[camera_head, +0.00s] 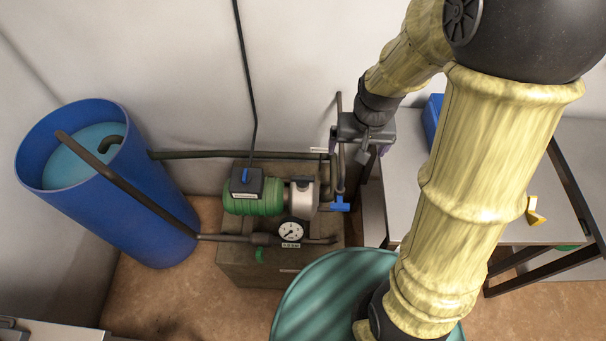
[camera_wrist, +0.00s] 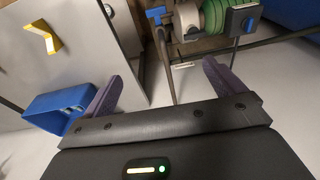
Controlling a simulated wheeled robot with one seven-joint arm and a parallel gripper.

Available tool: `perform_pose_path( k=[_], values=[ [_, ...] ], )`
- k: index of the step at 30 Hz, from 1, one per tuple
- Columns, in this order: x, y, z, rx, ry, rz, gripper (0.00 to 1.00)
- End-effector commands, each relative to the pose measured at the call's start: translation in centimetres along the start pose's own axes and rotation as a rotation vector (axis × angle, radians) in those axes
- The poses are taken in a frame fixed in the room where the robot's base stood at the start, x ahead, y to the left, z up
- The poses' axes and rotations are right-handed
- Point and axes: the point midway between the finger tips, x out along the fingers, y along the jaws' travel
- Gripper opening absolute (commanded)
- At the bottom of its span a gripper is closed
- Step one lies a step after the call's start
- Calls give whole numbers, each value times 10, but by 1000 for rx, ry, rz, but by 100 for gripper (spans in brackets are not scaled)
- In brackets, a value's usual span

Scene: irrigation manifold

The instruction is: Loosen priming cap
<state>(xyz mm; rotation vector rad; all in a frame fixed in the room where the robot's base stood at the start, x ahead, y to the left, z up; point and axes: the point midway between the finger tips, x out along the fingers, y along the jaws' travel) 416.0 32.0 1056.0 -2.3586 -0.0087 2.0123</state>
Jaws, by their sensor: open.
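The pump has a green motor (camera_head: 255,197) and a silver pump head (camera_head: 303,199) and stands on a brown box. A small dark piece (camera_head: 302,180) on top of the pump head looks like the priming cap. My gripper (camera_head: 373,154) is up and to the right of the pump, apart from it, with its fingers pointing down. The green motor (camera_wrist: 214,14) and pump head (camera_wrist: 187,17) show at the top, beyond the fingertips; I cannot clearly make out the cap there.
A blue valve handle (camera_head: 340,203) and pipes stand right of the pump head. A gauge (camera_head: 291,231) is in front. A blue barrel (camera_head: 150,225) of water stands left, a teal round container (camera_head: 310,300) nearer. A blue bin (camera_wrist: 55,112) and a yellow handle (camera_wrist: 43,37) lie left.

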Motion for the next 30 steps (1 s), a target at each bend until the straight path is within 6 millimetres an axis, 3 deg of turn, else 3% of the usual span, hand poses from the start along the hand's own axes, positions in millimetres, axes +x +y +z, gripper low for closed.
perform_pose_path(
  k=[3, 9, 16, 21, 30],
  values=[
    [31, -24, -31, 7, -45, -3, 95],
    [87, -66, -70, 16, -105, 8, 95],
    [145, -112, -91, 11, -151, 31, 95],
    [158, -121, -94, 8, -159, 37, 95],
    [158, -121, -94, 9, -159, 36, 95]
  ],
)
